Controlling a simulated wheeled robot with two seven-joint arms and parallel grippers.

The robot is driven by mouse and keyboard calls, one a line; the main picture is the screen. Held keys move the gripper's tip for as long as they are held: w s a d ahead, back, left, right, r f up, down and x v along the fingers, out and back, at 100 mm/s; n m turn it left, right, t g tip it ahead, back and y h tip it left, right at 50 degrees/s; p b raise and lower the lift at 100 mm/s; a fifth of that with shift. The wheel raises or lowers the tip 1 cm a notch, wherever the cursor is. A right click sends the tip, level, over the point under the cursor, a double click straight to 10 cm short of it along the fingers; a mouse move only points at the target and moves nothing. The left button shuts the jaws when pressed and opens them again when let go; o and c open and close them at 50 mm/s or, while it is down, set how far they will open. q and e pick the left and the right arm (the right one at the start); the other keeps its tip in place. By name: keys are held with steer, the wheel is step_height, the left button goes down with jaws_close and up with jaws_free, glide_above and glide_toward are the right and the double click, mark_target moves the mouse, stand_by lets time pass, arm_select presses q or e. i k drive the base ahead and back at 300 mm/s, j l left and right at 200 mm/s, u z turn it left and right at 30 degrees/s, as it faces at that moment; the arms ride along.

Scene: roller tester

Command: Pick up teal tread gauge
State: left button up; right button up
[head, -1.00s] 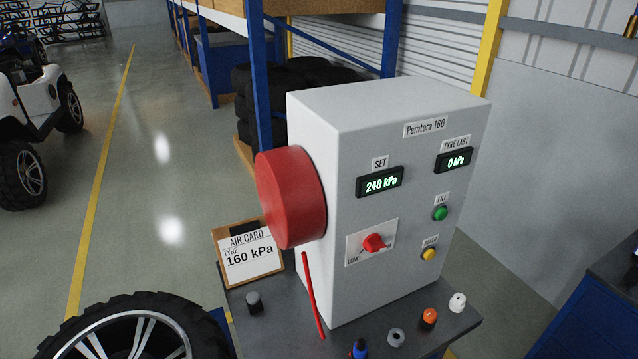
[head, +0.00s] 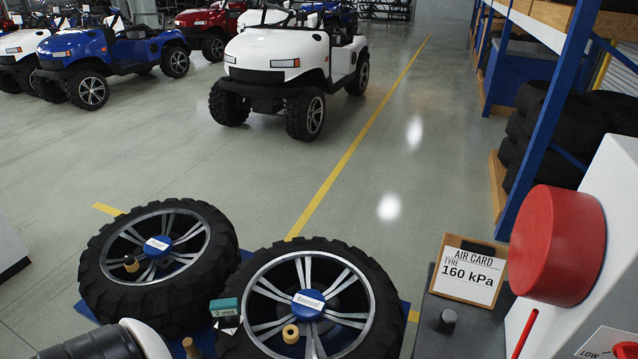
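The teal tread gauge (head: 225,307) is a small teal block with a white label reading "2 mm". It is at the lower middle left of the head view, at the left edge of the nearer tyre (head: 262,262). A white piece shows just below it. Its lower part and what it rests on are hard to make out. Neither gripper shows. A black and white rounded part at the lower left edge looks like my arm, with no fingers visible.
Another tyre (head: 100,262) lies left of the gauge. A wooden peg-like thing (head: 192,348) stands just below left. Parked carts (head: 290,60) are far behind.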

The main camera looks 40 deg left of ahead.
mark_target(229, 314)
steer(key=u, duration=2.05)
